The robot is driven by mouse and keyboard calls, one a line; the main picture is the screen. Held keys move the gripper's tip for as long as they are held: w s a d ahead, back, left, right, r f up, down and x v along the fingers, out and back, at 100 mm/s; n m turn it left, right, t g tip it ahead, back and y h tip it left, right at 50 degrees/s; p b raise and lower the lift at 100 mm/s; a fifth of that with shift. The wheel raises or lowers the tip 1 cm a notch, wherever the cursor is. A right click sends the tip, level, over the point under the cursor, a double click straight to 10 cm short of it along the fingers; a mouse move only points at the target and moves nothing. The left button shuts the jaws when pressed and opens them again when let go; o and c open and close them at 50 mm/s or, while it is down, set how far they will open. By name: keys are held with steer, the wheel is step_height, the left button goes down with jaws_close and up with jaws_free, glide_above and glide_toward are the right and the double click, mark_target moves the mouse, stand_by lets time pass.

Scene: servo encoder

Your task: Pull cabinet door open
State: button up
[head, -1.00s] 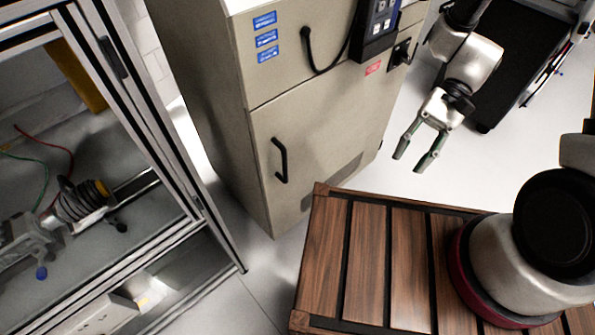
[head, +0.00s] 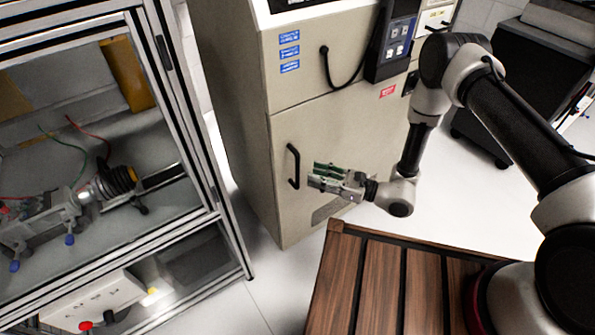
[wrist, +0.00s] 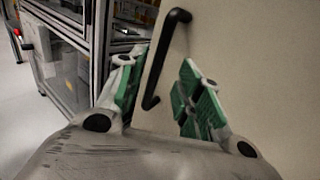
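The beige cabinet's lower door (head: 345,140) is shut. Its black bar handle (head: 293,166) stands near the door's left edge. My gripper (head: 315,174) is just right of the handle, with its fingers pointing at it. In the wrist view my gripper (wrist: 158,95) is open, with green pads on both fingers. The handle (wrist: 165,58) shows between the two fingers in that view, ahead of them. The gap between the fingers looks empty, and I cannot tell whether either finger touches the handle.
A metal-framed enclosure (head: 185,110) with cables and machinery stands left of the cabinet. A control pendant (head: 392,40) hangs on the cabinet's upper front. A slatted wooden platform (head: 375,285) lies under my arm.

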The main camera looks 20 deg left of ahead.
glide_above(297, 185)
steer(key=shift+w, duration=0.4)
jaws_close()
